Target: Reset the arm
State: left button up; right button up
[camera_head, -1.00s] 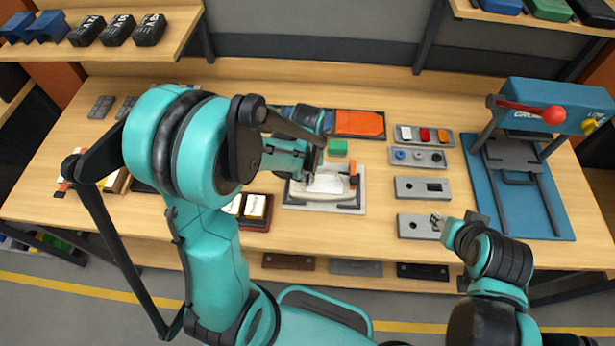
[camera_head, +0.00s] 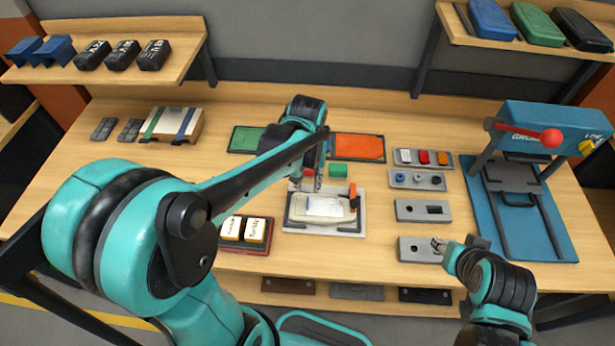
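My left arm reaches in from the left over the wooden workbench. Its gripper (camera_head: 308,184) points down just behind a pale tray-like fixture (camera_head: 296,222) with a white part (camera_head: 325,206) on it. The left fingers are small and partly hidden by the arm, so their opening cannot be made out. My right gripper (camera_head: 439,245) is low at the bench's front right, beside a grey plate with a hole (camera_head: 412,250). Its fingertips look apart, with nothing seen between them.
Shelves hang at both upper corners.

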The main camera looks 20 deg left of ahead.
pick_arm(q)
jog(key=s+f+m+t+b, duration=0.2)
jog(key=s+m+t+b, duration=0.1)
jog(key=s+t+b, duration=0.4)
jog(key=shift+s+b, duration=0.7)
jog(key=shift+d, duration=0.1)
jog(key=shift+c, duration=0.3)
